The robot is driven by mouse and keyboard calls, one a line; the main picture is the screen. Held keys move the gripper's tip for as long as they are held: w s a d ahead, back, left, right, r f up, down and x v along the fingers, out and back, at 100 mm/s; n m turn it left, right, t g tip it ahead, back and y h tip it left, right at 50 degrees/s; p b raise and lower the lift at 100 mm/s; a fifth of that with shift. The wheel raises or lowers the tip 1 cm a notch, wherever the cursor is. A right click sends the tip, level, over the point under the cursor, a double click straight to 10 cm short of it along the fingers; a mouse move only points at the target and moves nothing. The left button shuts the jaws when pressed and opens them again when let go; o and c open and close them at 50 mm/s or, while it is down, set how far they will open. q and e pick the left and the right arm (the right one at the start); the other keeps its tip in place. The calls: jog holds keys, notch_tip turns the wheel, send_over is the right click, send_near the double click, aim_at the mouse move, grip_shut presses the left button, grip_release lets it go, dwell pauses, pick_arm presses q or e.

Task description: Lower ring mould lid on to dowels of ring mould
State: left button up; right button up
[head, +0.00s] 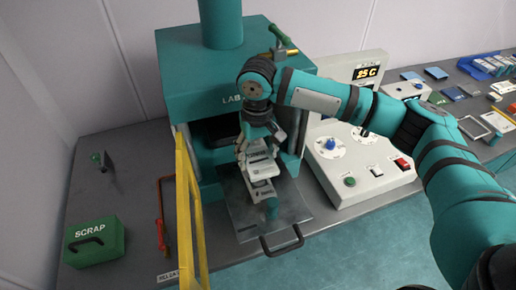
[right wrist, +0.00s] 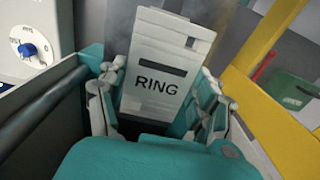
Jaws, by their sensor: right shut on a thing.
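The ring mould lid (right wrist: 150,103) is a pale grey plate marked RING with a dark slot, between the fingers of my right gripper (right wrist: 157,112) in the right wrist view. In the head view my right gripper (head: 257,150) points down, shut on the lid (head: 258,168). A pale ring mould (head: 263,190) shows just below the lid, on a grey metal tray (head: 295,208) in front of the teal press. I cannot tell whether lid and mould touch. The dowels cannot be made out. My left gripper is not in view.
The teal press (head: 185,65) stands close behind the gripper. A yellow guard frame (head: 183,200) is at its left, a control console (head: 345,160) at its right. A green SCRAP box (head: 94,242) sits far left.

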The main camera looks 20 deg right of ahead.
aim_at(258, 158)
jog(key=shift+s+f, duration=0.15)
jog(key=shift+f, duration=0.9)
jog(key=shift+d+f+b, duration=0.1)
jog(key=shift+f+b, duration=0.2)
jog(key=shift+f, duration=1.1)
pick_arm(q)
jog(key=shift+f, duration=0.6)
pick_arm(e)
jog(key=shift+f, duration=0.25)
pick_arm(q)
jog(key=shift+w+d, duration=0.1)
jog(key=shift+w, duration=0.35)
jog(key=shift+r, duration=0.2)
